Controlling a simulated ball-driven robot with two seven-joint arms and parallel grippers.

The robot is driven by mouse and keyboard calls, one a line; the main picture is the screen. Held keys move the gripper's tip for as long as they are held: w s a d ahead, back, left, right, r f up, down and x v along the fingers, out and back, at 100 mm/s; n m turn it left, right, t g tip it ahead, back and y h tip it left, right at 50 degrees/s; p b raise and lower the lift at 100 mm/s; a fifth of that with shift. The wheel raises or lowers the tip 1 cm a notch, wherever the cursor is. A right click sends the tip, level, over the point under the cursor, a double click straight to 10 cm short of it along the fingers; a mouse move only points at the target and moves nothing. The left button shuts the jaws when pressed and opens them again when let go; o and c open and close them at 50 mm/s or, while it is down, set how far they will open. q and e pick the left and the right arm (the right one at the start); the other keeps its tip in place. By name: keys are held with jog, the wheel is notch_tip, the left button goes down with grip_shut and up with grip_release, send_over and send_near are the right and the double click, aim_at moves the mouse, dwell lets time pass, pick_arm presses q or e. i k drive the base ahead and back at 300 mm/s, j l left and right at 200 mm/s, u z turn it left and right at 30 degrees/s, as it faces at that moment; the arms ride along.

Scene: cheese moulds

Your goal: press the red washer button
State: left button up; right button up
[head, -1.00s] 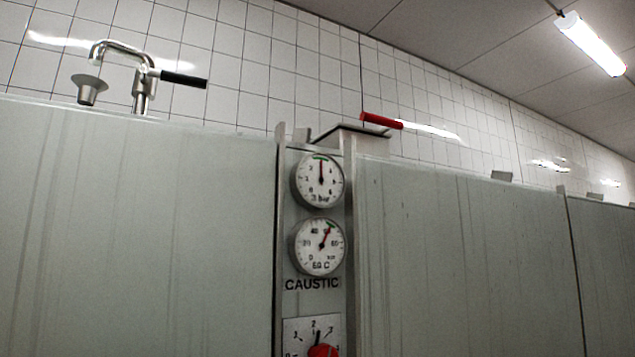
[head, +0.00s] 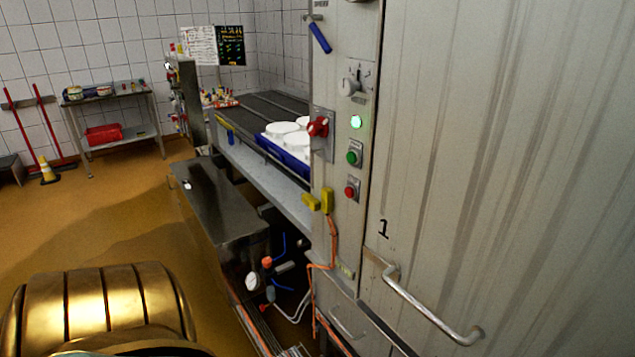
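The red button (head: 350,192) sits on the narrow steel control panel of the washer (head: 500,150), in the right half of the head view. A green button (head: 354,153) is just above it, and a lit green lamp (head: 356,122) is above that. A red rotary switch (head: 318,127) is on the panel's left edge, and a grey selector knob (head: 350,86) is higher up. Nothing covers the red button. Neither of my grippers is in view.
A long metal door handle (head: 430,305) sticks out at the lower right. A conveyor (head: 262,112) with a blue crate (head: 284,158) of white moulds runs back behind the panel. A steel tank (head: 218,212) stands below. The ochre floor (head: 110,215) is open at the left.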

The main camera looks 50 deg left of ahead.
aim_at(348, 192)
jog(key=j+u, duration=0.1)
jog(key=u, duration=1.35)
